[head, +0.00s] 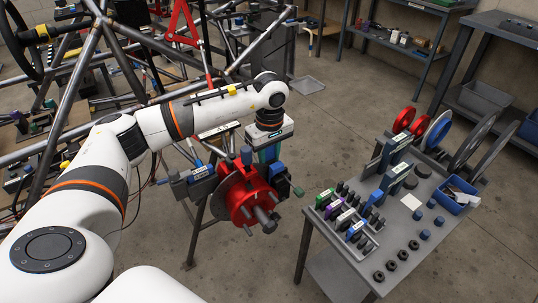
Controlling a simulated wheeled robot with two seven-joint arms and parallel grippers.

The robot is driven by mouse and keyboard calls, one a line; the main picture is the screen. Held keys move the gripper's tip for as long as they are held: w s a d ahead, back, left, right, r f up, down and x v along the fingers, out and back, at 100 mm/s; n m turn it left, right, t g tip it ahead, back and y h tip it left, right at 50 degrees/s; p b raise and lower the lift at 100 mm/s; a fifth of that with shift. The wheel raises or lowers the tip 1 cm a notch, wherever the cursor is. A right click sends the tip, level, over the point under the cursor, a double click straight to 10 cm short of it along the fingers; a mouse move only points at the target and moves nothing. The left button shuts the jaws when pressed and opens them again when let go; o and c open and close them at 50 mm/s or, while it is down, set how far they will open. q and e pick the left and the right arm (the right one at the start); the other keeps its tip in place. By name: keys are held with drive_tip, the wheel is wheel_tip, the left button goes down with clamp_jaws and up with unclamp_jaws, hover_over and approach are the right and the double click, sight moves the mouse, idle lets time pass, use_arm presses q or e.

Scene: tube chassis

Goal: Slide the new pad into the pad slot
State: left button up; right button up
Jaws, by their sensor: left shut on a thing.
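My left gripper (268,158) comes down from the wrist at the right side of the red hub assembly (240,195). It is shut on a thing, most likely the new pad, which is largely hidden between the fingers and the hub. The red hub has several studs pointing toward the camera and is mounted on the tube chassis (85,75). A grey and blue block (195,180) sits on its left. I cannot make out the pad slot. My right gripper is not in view.
A grey work table (440,220) stands to the right, with a tray of coloured-label parts (345,218), black nuts (391,264), a blue bin (459,195), and red and blue discs (438,130). Floor shows between the table and the hub. Shelves stand behind.

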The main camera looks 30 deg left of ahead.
use_arm(q)
drive_tip(key=shift+r, duration=0.15)
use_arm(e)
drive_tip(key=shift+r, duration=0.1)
use_arm(q)
drive_tip(key=shift+r, duration=0.3)
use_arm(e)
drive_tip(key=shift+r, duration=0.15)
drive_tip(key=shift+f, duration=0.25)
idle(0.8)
use_arm(q)
drive_tip(key=shift+f, duration=0.1)
idle(0.3)
